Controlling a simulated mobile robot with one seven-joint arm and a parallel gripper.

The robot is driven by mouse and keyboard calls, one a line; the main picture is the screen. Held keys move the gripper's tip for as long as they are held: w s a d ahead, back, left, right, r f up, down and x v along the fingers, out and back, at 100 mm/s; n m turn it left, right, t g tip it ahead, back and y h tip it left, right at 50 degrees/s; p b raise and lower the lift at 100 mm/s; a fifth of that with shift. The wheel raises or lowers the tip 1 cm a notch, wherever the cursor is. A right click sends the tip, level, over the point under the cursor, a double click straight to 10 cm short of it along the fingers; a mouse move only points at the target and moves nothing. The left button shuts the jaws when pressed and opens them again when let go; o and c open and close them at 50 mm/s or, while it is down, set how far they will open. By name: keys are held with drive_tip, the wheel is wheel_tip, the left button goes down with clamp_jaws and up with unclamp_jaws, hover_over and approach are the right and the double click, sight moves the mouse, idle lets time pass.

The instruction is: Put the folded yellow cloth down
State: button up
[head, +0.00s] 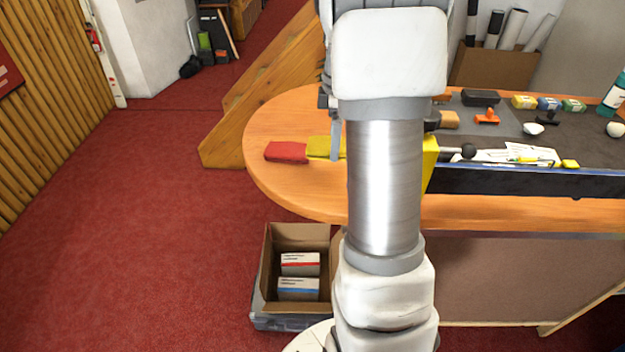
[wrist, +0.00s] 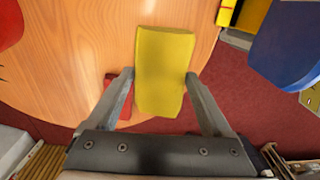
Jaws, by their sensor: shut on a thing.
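The folded yellow cloth (wrist: 164,50) is between the two fingers of my gripper (wrist: 160,77) in the wrist view, with the wooden table (wrist: 95,45) behind it. In the head view the yellow cloth (head: 319,147) shows at the round left end of the table (head: 290,185), just right of a flat red folded piece (head: 285,151). One finger of my gripper (head: 336,140) shows by the cloth; my arm hides the rest. I cannot tell whether the cloth touches the tabletop or the red piece.
A yellow-sided tool with a black-knobbed handle (head: 466,151) and a long dark front bar (head: 520,181) stands right of my arm. A grey mat (head: 500,140) carries small items. An open carton (head: 268,262) sits below the table's edge. Bare wood lies around the red piece.

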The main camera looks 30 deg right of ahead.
drive_tip(key=d+r, duration=0.2)
drive_tip(key=d, duration=0.1)
drive_tip(key=shift+d, duration=0.2)
drive_tip(key=shift+a, duration=0.1)
hover_over(300, 189)
wheel_tip(300, 189, down, 7)
drive_tip(key=shift+f, duration=1.9)
drive_tip(key=o, duration=1)
drive_tip(key=shift+f, duration=0.15)
